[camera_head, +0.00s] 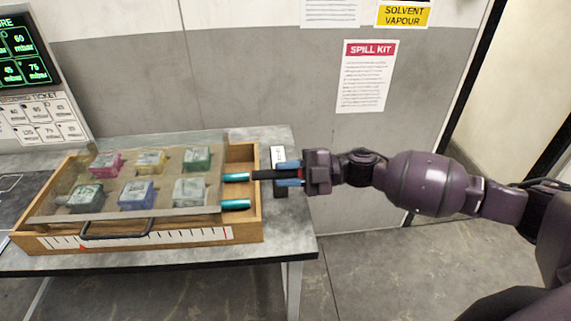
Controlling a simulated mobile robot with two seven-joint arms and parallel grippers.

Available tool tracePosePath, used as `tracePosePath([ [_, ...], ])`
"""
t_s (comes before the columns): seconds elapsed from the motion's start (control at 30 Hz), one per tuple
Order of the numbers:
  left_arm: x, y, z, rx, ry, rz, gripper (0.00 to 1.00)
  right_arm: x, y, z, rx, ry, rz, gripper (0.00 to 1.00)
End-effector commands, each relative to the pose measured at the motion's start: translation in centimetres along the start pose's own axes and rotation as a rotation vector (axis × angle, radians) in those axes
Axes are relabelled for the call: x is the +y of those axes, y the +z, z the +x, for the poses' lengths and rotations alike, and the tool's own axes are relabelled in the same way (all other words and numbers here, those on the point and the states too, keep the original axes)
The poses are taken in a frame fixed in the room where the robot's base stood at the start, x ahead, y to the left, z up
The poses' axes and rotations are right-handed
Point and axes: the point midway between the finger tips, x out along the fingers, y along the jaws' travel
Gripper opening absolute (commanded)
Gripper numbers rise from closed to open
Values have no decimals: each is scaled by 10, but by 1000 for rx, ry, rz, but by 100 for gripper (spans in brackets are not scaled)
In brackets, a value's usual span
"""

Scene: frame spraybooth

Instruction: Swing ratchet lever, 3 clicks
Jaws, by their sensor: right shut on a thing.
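My right gripper (290,174) reaches in from the right at the table's right edge. It is shut on a dark handle (264,174), which looks like the ratchet lever's grip; the gripper hides part of it. A small black unit with a white face (278,155) stands behind the gripper. My left gripper is not in view.
A clear panel covers several coloured blocks, such as a pink one (105,163) and a blue one (137,196), in the tray. A black handle (116,231) and a scale strip (190,237) are at the tray's front. A green-lit display (22,50) stands at the left.

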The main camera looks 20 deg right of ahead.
Motion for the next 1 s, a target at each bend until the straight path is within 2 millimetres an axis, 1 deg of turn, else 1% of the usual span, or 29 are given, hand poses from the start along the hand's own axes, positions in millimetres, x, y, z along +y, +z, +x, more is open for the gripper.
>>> tracePosePath([
  [0.43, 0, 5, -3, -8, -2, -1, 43, -2, 1, 0, -3, 0, 1, 0],
  [0.47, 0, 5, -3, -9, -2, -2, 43, -2, 1, 0, -3, 0, 1, 29],
  [0.5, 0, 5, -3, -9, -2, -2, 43, -2, 1, 0, -3, 0, 1, 35],
  [0.6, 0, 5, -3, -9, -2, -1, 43, -2, 1, 0, -3, 0, 2, 48],
  [0.87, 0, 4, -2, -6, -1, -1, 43, -2, 1, -1, -2, 0, 2, 48],
  [1.0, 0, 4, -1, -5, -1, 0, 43, -4, 2, -10, -5, -1, 3, 48],
])
